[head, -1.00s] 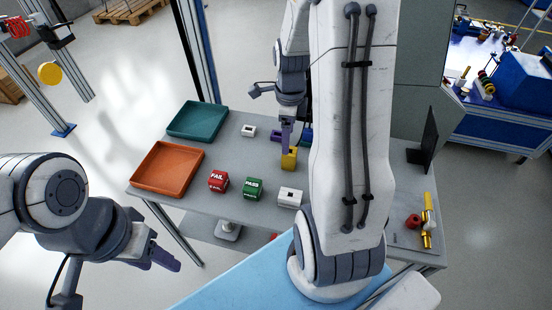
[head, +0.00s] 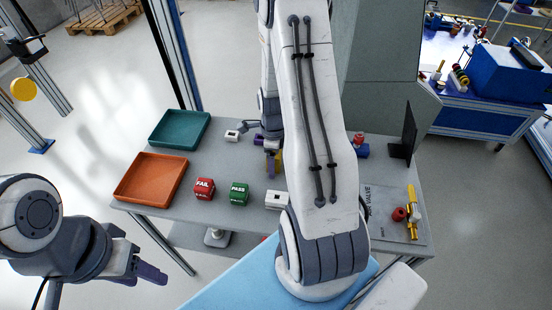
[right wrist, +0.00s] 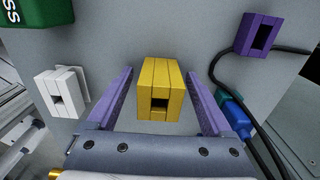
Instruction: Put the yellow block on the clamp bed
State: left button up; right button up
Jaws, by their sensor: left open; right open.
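The yellow block (right wrist: 160,88) stands on the grey table between the two purple fingers of my right gripper (right wrist: 159,73) in the right wrist view. The fingers are open, with a gap on each side of it. In the head view only a sliver of the yellow block (head: 280,158) shows beside my right gripper (head: 271,163); my right arm hides much of this area. My left gripper (head: 152,273) is open and empty, off the table's front left. I cannot make out which thing is the clamp bed.
Teal (head: 180,130) and orange (head: 150,178) trays are at the table's left. Red FAIL (head: 204,189) and green PASS (head: 239,194) blocks stand in front, beside a white block (head: 276,199). A purple block (right wrist: 257,36) and cable lie right of the yellow block.

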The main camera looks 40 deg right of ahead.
jog(key=shift+c, duration=0.3)
grip_shut()
jog(key=shift+r, duration=0.1)
